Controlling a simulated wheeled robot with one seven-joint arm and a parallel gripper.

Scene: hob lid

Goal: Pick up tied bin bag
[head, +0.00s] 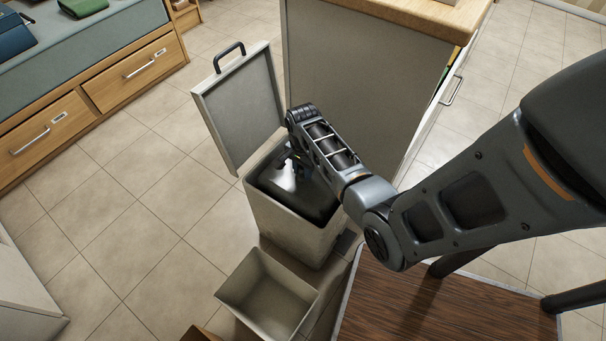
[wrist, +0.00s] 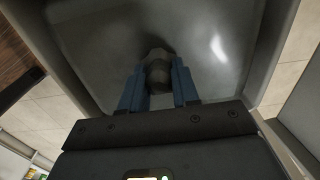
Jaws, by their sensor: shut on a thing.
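The tied bin bag (head: 283,184) is black and shiny, and it sits inside the tall pale bin (head: 291,238), whose hinged lid stands open. In the wrist view the bag (wrist: 215,70) fills the middle of the bin's opening, with its knotted neck (wrist: 158,72) standing up. My gripper (wrist: 158,88) points down into the bin, with its two blue fingers on either side of the neck, shut on it. In the head view my gripper (head: 299,160) is partly hidden by my wrist. The lower part of the bag is hidden by the bin walls.
The open lid (head: 239,108) stands up behind the bin, with a dark handle. A cabinet (head: 360,75) is close behind at the right. A smaller empty open bin (head: 267,292) stands in front, beside a brown wooden top (head: 425,305). Tiled floor (head: 130,215) at the left is clear.

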